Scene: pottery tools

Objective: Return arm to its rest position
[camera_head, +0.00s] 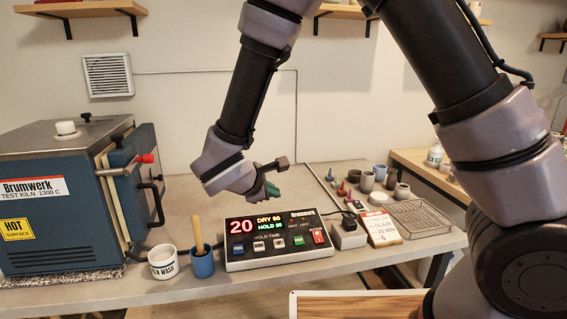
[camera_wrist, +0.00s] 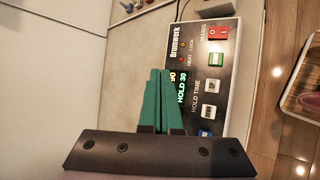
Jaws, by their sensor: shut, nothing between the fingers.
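My gripper (camera_head: 272,190) has green fingers and hangs above the table, just behind and over the control box (camera_head: 279,240). In the wrist view the fingers of my gripper (camera_wrist: 163,75) are together with nothing between them, and they overlap part of the control box (camera_wrist: 213,62). The box display reads 20, DRY 90 and HOLD 30. My arm reaches in from the upper right, bends at the top and comes down to the gripper.
A blue kiln (camera_head: 60,205) stands at the left, its door at its right side. A white pot (camera_head: 163,262) and a blue cup (camera_head: 202,262) with a wooden handle stand left of the box. A card (camera_head: 381,228), wire rack (camera_head: 420,217) and small pots (camera_head: 367,181) are at the right.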

